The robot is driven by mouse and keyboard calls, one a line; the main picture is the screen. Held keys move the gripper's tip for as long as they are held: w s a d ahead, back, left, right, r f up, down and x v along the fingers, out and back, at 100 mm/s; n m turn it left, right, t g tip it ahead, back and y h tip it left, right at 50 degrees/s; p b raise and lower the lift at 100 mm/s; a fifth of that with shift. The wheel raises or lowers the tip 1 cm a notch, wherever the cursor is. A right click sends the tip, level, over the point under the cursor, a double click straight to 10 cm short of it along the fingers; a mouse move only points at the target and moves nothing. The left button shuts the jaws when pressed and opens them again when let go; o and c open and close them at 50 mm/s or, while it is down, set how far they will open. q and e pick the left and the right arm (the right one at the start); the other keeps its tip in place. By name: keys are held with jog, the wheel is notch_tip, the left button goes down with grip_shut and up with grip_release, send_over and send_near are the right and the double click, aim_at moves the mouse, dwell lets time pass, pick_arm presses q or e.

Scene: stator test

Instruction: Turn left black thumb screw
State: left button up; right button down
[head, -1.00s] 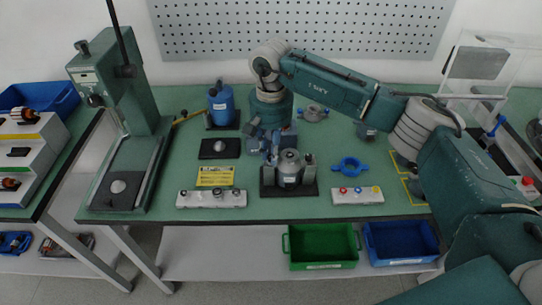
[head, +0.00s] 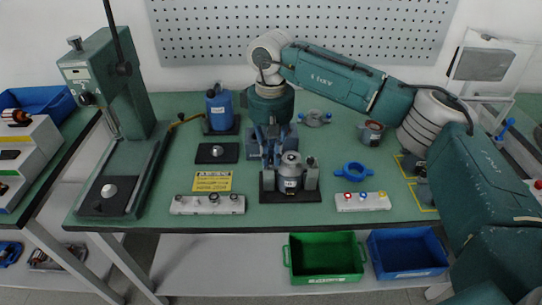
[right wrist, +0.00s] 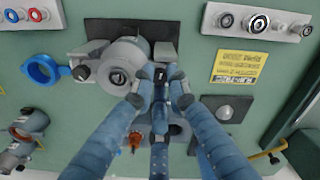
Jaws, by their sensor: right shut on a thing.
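A grey metal stator (head: 290,170) stands in a dark fixture (head: 282,196) near the front middle of the table, between two posts. The right black thumb screw (head: 311,161) tops its right post, and it shows at the left in the right wrist view (right wrist: 81,73). My right gripper (head: 270,164) reaches down to the left post from behind. In the right wrist view its blue fingers (right wrist: 160,78) are shut on the left black thumb screw (right wrist: 160,73), mostly hidden between the fingertips. My left gripper is in neither view.
A white button strip (head: 208,204) and a yellow sign (head: 212,181) lie left of the fixture. A blue ring (head: 356,172) and another button strip (head: 362,201) lie right. A blue canister (head: 219,108) stands behind left.

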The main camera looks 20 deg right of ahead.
aim_at(271, 159)
dwell(0.4)
jog(key=c, duration=1.7)
grip_release()
jog(key=shift+r, duration=4.05)
jog(key=shift+f, duration=0.1)
